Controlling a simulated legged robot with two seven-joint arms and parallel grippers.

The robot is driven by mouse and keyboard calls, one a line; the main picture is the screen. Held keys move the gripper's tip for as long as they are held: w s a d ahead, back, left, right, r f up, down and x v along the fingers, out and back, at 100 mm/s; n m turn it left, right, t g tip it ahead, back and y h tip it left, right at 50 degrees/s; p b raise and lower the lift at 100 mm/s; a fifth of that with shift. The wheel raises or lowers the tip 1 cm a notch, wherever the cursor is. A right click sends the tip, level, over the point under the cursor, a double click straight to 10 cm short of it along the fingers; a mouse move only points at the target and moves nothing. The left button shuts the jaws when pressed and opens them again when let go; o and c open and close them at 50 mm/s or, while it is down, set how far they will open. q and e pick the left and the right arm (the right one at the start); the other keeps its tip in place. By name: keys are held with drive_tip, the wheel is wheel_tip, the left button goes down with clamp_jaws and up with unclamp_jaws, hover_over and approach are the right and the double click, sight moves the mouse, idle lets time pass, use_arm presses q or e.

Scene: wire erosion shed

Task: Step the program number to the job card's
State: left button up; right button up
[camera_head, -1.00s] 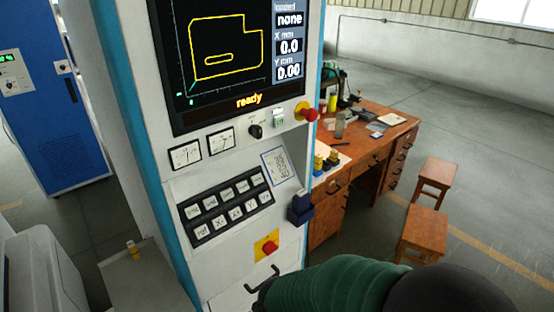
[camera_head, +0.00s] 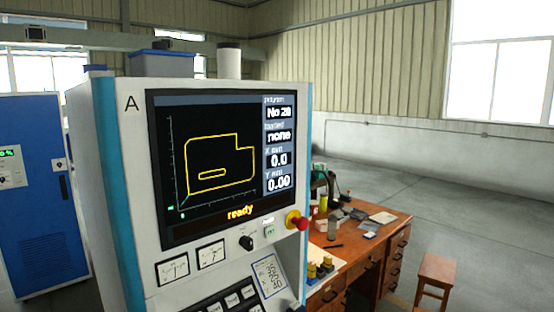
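The control cabinet's screen (camera_head: 215,165) shows a yellow outline on black and the word "ready". Neither of my grippers is in view.
A red mushroom button (camera_head: 298,221) and a black knob (camera_head: 246,243) sit below the screen. Two dial meters (camera_head: 211,254) are left of the knob. A wooden desk (camera_head: 352,258) with small items and a stool (camera_head: 436,277) stand to the right. A blue cabinet (camera_head: 38,200) is left.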

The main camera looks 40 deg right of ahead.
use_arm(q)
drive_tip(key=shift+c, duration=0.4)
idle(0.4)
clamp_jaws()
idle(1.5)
